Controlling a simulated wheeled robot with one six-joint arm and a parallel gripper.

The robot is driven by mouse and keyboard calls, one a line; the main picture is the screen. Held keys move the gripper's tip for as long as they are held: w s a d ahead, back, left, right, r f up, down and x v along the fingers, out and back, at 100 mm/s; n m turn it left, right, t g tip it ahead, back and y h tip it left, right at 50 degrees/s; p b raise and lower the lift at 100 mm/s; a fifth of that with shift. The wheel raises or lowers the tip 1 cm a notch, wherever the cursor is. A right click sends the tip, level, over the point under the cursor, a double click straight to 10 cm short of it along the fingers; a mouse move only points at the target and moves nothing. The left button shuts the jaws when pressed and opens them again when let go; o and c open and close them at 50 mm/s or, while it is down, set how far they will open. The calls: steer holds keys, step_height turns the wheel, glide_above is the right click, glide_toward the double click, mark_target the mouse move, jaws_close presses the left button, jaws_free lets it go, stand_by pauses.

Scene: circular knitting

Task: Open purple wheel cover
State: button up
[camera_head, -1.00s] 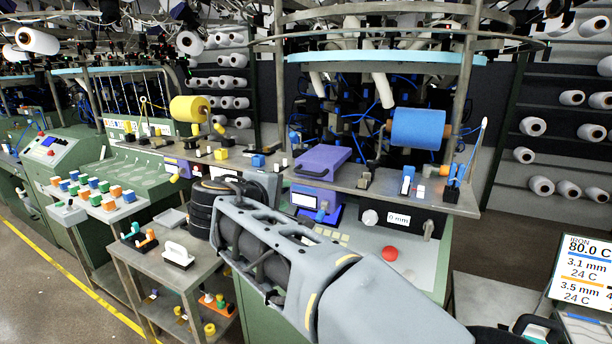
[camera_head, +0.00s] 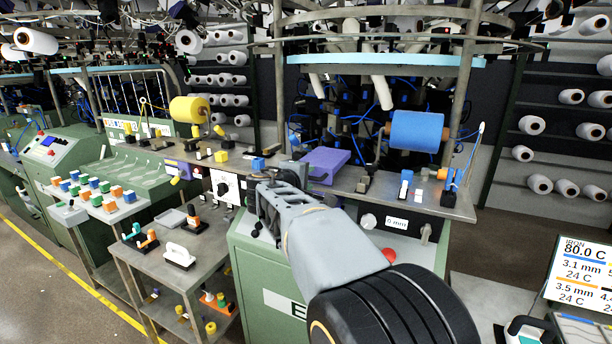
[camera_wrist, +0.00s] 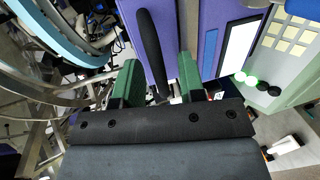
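The purple wheel cover (camera_head: 330,158) sits on the grey shelf below the blue spool and looks closed. My arm hides its front left part in the head view. In the wrist view its purple face (camera_wrist: 180,28) fills the upper middle, with a long dark handle (camera_wrist: 148,45) along it. My gripper (camera_wrist: 158,80) has two green fingers standing apart, one on each side of the handle's lower end. Gaps show between the fingers and the handle, so it is not gripped. The fingertips cannot be made out in the head view.
A metal cart (camera_head: 150,265) with a white-handled tool stands at lower left. A blue ring (camera_head: 400,62) and posts are above. A white label and pale buttons (camera_wrist: 290,38) lie right in the wrist view.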

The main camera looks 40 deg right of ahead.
steer(key=shift+w+d, duration=0.1)
steer(key=shift+d, duration=0.15)
jaws_close()
stand_by(0.5)
